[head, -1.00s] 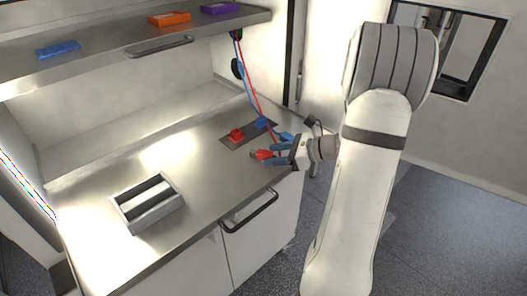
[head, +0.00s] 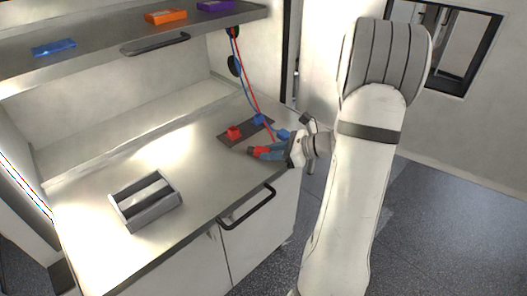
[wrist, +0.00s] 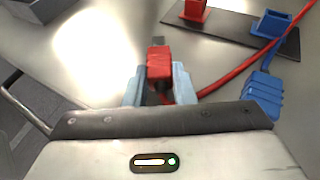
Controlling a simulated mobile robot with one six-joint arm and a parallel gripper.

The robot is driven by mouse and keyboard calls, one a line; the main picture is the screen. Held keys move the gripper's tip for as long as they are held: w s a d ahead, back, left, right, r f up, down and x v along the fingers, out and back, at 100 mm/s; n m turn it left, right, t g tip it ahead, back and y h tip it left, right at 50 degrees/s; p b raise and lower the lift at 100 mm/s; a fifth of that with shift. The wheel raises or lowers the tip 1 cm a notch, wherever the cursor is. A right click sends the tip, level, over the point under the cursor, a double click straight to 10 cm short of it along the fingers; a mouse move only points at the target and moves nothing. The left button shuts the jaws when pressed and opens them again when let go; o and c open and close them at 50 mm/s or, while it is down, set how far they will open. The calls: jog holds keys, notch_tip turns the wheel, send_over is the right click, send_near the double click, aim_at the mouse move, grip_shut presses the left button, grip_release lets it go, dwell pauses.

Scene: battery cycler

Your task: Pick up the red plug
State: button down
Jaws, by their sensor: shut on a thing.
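The red plug (wrist: 159,66) sits between the two pale blue fingers of my gripper (wrist: 159,84), which are shut on it in the wrist view. Its dark tip points away from my gripper, and its red cable runs off to the right. In the head view the red plug (head: 257,152) shows at the fingertips of my gripper (head: 266,153), low over the right part of the steel counter. I cannot tell whether the plug touches the counter.
A dark plate (wrist: 232,22) carries a red socket (wrist: 195,9) and a blue socket (wrist: 271,23). A blue plug (wrist: 262,96) lies close at right, with the red cable (wrist: 243,72) passing near it. A grey tray (head: 147,203) stands on the counter's left. The counter between is clear.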

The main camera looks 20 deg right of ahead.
notch_tip(320, 180, up, 10)
jog(key=b, duration=0.1)
dwell(0.4)
